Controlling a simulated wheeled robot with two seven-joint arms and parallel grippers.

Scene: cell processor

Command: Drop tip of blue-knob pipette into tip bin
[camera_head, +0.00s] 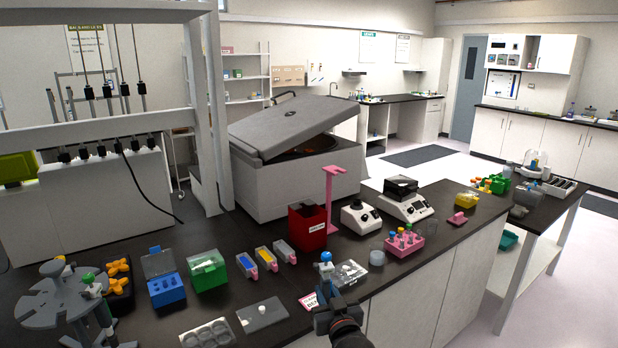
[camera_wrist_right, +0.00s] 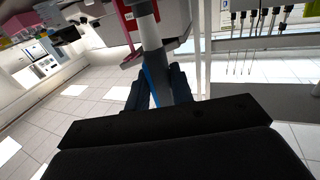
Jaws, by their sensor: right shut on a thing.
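The blue-knob pipette (camera_head: 326,257) stands roughly upright in my right gripper (camera_head: 328,290), near the bench's front edge. In the right wrist view the pipette's pale grey body (camera_wrist_right: 151,40) runs between the dark fingers of my right gripper (camera_wrist_right: 158,88), with a blue strip beside it. I cannot make out the tip. A red open-topped box with a white label (camera_head: 307,228), which looks like the tip bin, stands behind the gripper, apart from it. My left gripper is not in view.
A pink stand (camera_head: 329,205) rises right beside the red box. A pink rack with colored-cap tubes (camera_head: 404,243) and a clear dish (camera_head: 376,257) are to the right. A grey plate (camera_head: 262,314) lies left of my gripper. A carousel with a green-knob pipette (camera_head: 52,297) stands far left.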

